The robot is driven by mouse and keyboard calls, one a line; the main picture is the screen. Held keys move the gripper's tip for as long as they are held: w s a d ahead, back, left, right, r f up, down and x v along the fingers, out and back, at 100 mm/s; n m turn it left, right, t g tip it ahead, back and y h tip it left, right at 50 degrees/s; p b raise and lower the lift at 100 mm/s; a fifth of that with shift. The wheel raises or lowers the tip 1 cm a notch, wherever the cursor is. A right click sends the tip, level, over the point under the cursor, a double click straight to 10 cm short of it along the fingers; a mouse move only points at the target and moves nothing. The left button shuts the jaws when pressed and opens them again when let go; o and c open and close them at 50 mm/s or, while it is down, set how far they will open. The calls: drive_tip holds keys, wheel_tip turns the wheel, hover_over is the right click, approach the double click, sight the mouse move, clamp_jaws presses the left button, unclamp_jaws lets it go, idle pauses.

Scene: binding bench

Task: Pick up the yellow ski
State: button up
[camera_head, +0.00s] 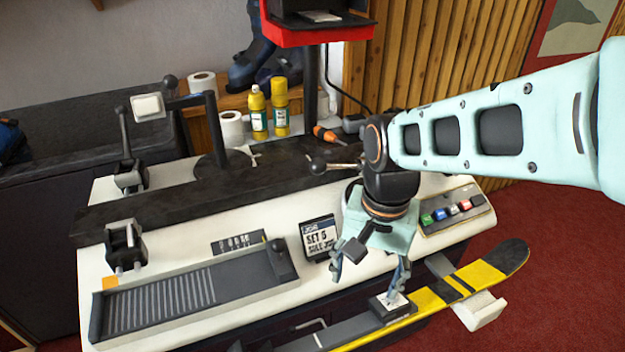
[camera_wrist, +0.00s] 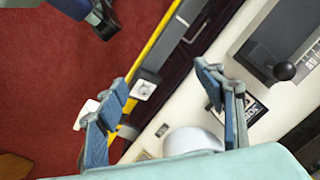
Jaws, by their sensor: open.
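The yellow ski (camera_head: 482,276), with black bands and a dark tip, lies along the front edge of the bench on supports. In the wrist view it is a narrow yellow strip (camera_wrist: 152,46) running up from the fingers. A dark block with a white top (camera_head: 390,304) sits on the ski; it shows in the wrist view too (camera_wrist: 145,86). My gripper (camera_head: 368,282) is open and empty, pointing down above the front of the bench near this block. In the wrist view the open fingers (camera_wrist: 166,84) stand apart, the left one close to the block.
A white support arm (camera_head: 480,312) juts out under the ski. A small sign (camera_head: 319,240), a button panel (camera_head: 452,210) and a ribbed tray (camera_head: 185,295) are on the bench. Yellow bottles (camera_head: 258,112) stand behind. Red carpet (camera_head: 560,220) is open at right.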

wheel_tip(320, 180, down, 8)
drive_tip(key=m+g+b, duration=0.1)
drive_tip(key=m+b, duration=0.1)
drive_tip(key=m+g+h+p, duration=0.1)
drive_tip(key=m+h+p, duration=0.1)
drive_tip(key=m+h, duration=0.45)
approach(352, 326)
drive_tip(key=shift+m+y, duration=0.35)
drive_tip(key=shift+y, duration=0.1)
drive_tip(key=b+x, duration=0.1)
drive_tip(key=x, duration=0.3)
drive_tip(key=shift+d+f+b, duration=0.2)
drive_tip(key=shift+d+b, duration=0.2)
drive_tip(key=shift+d, duration=0.05)
drive_tip(key=b+x, duration=0.2)
drive_tip(key=x, duration=0.3)
drive_tip(key=shift+s, duration=0.1)
drive_tip(key=c, duration=1.2)
drive_tip(key=shift+c, duration=0.8)
drive_tip(key=shift+r, duration=0.15)
